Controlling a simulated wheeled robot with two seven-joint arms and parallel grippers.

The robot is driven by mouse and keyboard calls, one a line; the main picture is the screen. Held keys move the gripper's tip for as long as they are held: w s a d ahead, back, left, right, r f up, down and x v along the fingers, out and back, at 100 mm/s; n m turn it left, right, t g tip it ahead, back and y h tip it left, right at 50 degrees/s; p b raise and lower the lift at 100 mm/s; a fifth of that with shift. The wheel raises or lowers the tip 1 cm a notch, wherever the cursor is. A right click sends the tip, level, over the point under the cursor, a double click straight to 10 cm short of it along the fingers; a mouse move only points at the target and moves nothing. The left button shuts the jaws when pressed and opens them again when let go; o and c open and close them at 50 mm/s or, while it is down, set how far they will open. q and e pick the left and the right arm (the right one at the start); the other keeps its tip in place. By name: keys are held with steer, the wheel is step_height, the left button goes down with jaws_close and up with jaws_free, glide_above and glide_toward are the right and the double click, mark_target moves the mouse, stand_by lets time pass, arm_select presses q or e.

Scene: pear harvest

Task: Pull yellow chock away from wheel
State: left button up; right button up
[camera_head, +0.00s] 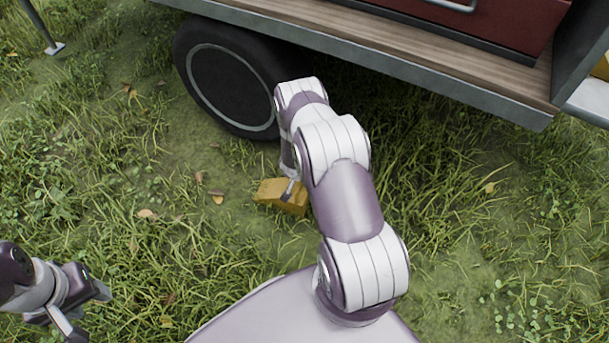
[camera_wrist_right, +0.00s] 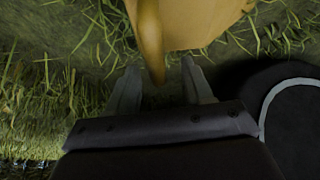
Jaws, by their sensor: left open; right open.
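The yellow chock (camera_head: 268,191) lies on the grass in front of the dark wheel (camera_head: 222,78), with a strip of ground showing between them in the head view. My right arm reaches over it, and a finger of my right gripper (camera_head: 290,188) shows against the chock. In the right wrist view my right gripper (camera_wrist_right: 160,88) is open, with a narrow yellow part of the chock (camera_wrist_right: 190,22) in the gap between its fingers. I cannot tell if they touch it. My left gripper (camera_head: 92,312) is open and empty at the lower left, far from the chock.
The trailer's wooden bed (camera_head: 400,55) with its metal edge overhangs the wheel and the ground behind my right arm. A metal stand leg (camera_head: 45,30) is at the top left. Open grass (camera_head: 110,180) lies left of the chock.

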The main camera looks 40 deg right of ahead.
steer(key=p+v, duration=0.5)
steer(key=v, duration=0.4)
steer(key=shift+r, duration=0.35)
steer(key=shift+s+a+r, duration=0.2)
steer(key=shift+a+r, duration=0.05)
steer(key=shift+r, duration=0.15)
